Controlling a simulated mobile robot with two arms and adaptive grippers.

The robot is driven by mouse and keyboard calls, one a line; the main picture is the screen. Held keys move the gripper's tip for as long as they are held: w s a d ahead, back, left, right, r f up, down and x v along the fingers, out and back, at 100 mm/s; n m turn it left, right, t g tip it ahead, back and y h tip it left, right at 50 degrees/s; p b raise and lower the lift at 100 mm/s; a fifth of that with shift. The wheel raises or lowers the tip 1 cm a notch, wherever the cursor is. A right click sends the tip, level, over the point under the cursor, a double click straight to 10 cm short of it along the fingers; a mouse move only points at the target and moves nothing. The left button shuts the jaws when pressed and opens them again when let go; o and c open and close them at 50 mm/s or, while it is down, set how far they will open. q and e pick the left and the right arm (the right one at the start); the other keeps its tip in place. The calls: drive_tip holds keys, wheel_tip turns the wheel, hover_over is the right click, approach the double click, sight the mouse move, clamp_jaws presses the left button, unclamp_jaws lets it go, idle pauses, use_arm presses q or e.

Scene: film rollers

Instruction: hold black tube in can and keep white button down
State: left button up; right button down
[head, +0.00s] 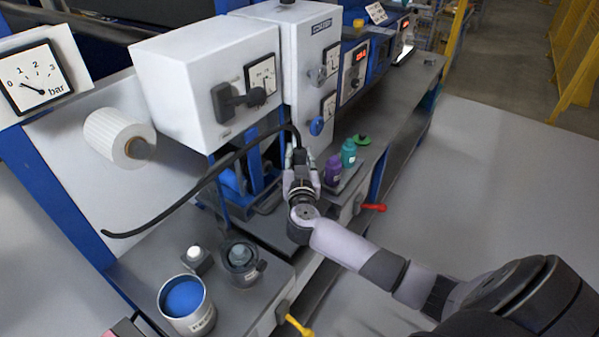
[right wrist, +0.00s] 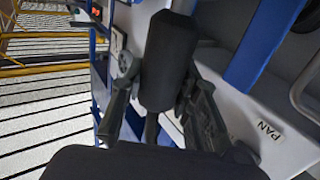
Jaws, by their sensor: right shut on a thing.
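The black tube (head: 215,172) arcs across the head view, from its far left end to my right gripper. My right gripper (head: 300,165) is shut on the tube's right end, in front of the white cabinets; in the right wrist view the thick black piece (right wrist: 170,60) sits between its fingers. The can (head: 187,303), with blue liquid inside, stands at the bench's front. The white button (head: 194,252) tops a small dark box behind the can, with nothing on it. The tube appears apart from both. My left gripper is not in view.
A dark cup-like device (head: 240,262) stands right of the button. A red handle (head: 374,207) and a yellow handle (head: 299,326) stick out from the bench front. A white roll (head: 113,137) is at left.

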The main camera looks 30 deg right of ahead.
wheel_tip(320, 180, up, 12)
drive_tip(key=shift+f+p, duration=0.1)
drive_tip(key=shift+p, duration=0.6)
wheel_tip(320, 180, up, 14)
drive_tip(key=p, duration=0.6)
idle(0.3)
